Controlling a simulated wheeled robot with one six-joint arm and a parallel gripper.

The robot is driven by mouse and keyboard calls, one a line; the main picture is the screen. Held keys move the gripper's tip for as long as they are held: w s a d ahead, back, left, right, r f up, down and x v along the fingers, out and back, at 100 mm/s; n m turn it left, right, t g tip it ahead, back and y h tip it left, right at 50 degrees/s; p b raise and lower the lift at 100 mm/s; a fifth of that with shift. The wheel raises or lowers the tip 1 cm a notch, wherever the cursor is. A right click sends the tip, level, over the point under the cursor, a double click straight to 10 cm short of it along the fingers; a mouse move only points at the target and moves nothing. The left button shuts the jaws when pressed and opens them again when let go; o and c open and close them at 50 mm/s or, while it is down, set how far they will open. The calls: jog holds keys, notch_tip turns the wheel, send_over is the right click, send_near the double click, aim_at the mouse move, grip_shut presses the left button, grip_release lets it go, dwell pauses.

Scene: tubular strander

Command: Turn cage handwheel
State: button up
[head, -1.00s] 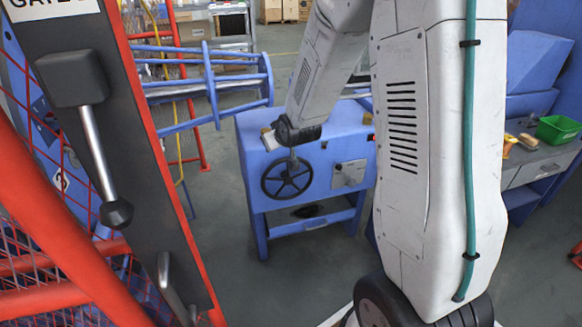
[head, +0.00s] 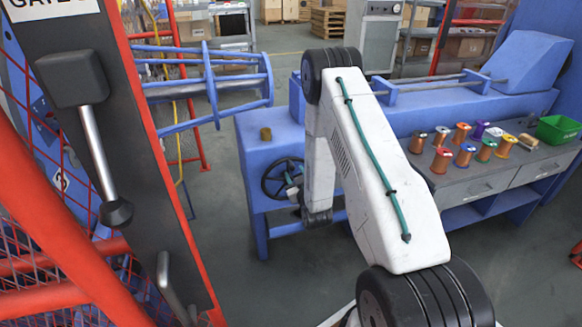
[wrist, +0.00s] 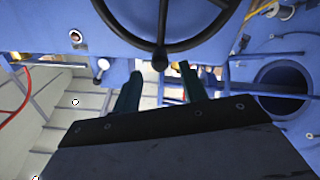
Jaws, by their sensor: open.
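The cage handwheel (head: 265,182), a dark spoked wheel, is on the front of a blue machine housing (head: 257,150) in the head view, its right part hidden by my arm. In the wrist view the lower rim of the handwheel (wrist: 119,32) arcs across the top, with one spoke running down to it. My gripper (wrist: 160,85) is open, its two dark green fingers apart below the bottom of the rim, one on each side of the spoke's line. Nothing shows between the fingertips; contact with the rim cannot be told. In the head view my gripper (head: 294,188) is in front of the wheel, partly hidden.
A red-framed gate (head: 155,150) with a dark lever stands close at the left. A grey workbench (head: 470,185) with several coloured spools and a green bin (head: 558,130) is at the right. Floor is clear between the gate and the housing.

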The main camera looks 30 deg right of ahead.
aim_at(293, 169)
jog(key=shift+x, duration=2.8)
grip_shut()
